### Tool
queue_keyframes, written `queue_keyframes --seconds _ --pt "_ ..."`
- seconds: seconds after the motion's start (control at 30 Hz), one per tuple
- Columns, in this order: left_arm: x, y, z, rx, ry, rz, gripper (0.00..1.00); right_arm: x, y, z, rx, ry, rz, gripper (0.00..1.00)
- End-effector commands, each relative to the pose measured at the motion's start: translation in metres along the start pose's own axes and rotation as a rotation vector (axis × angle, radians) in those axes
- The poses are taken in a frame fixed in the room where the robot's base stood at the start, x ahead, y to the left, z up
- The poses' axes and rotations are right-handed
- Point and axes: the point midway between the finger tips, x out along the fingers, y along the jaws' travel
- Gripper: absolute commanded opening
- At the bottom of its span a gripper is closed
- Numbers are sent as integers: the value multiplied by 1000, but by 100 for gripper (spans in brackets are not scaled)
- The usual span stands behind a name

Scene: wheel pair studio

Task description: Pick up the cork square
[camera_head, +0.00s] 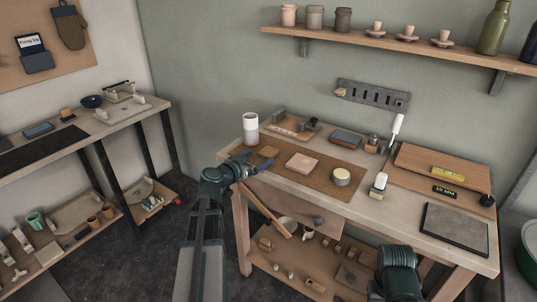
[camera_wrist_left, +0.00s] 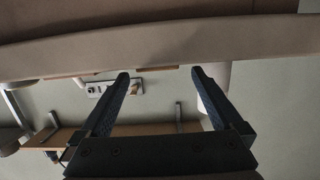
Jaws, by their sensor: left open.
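A small flat brown square (camera_head: 268,152), which looks like the cork square, lies near the left end of the brown mat (camera_head: 345,189) on the workbench. My left gripper (camera_head: 261,162) is at the bench's front left edge, just in front of this square and apart from it. In the left wrist view my left gripper (camera_wrist_left: 160,74) is open with nothing between its fingers. That view shows the bench edge (camera_wrist_left: 160,48) across the top, and I cannot make out the cork square there. My right gripper is not in view.
A pale pink block (camera_head: 302,163) and a round tin (camera_head: 342,176) sit on the mat. A white cylinder (camera_head: 250,128) stands behind the gripper. A wooden tray (camera_head: 290,127) is at the back. A dark slab (camera_head: 455,231) lies at the right.

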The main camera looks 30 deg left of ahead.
Motion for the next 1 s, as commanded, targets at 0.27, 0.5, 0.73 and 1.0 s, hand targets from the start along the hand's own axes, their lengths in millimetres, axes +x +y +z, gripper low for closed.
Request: queue_keyframes --seconds 0.27,0.5,0.73,1.0 --pt "32 3 -6 1 0 3 100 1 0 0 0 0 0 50" --pt "52 3 -5 0 0 1 100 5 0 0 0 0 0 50" --pt "51 4 -5 0 0 0 86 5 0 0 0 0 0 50" --pt "51 3 -5 0 0 0 37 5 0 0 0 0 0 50"
